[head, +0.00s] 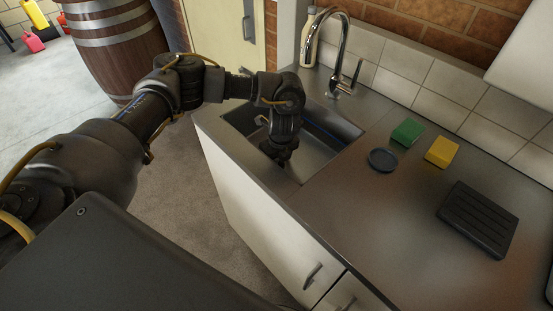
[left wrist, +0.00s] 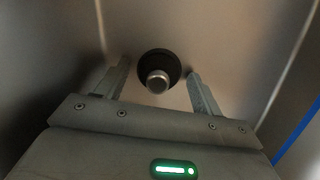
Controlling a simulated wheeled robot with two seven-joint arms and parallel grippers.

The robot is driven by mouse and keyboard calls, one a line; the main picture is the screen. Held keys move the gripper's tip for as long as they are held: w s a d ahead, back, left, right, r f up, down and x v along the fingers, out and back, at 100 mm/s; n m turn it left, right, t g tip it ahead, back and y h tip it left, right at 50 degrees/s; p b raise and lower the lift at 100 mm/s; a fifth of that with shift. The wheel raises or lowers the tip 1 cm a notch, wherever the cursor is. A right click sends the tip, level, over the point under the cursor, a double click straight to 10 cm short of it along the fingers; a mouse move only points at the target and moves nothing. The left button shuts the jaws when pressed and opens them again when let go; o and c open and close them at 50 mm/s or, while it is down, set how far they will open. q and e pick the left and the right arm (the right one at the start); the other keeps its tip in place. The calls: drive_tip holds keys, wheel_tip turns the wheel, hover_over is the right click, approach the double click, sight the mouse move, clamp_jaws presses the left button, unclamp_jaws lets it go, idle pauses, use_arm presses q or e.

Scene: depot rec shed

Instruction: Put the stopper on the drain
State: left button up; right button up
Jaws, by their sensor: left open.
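A round dark stopper (left wrist: 157,57) with a silver knob (left wrist: 158,81) shows on the sink floor in the left wrist view. No separate drain opening is visible; I cannot tell whether the dark disc covers it. My left gripper (left wrist: 157,72) is open and empty, with one finger on each side of the stopper and gaps to both. In the head view my left gripper (head: 280,154) reaches down into the sink basin (head: 318,155), and the arm hides the stopper there. My right gripper is not in view.
A chrome tap (head: 343,60) and a bottle (head: 308,38) stand behind the basin. On the counter right of it lie a dark round disc (head: 383,160), a green sponge (head: 407,132), a yellow sponge (head: 442,152) and a black ribbed tray (head: 478,219). The basin walls rise close around the gripper.

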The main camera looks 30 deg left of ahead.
use_arm(q)
drive_tip(key=p+v, duration=0.1)
drive_tip(key=v, duration=1.1)
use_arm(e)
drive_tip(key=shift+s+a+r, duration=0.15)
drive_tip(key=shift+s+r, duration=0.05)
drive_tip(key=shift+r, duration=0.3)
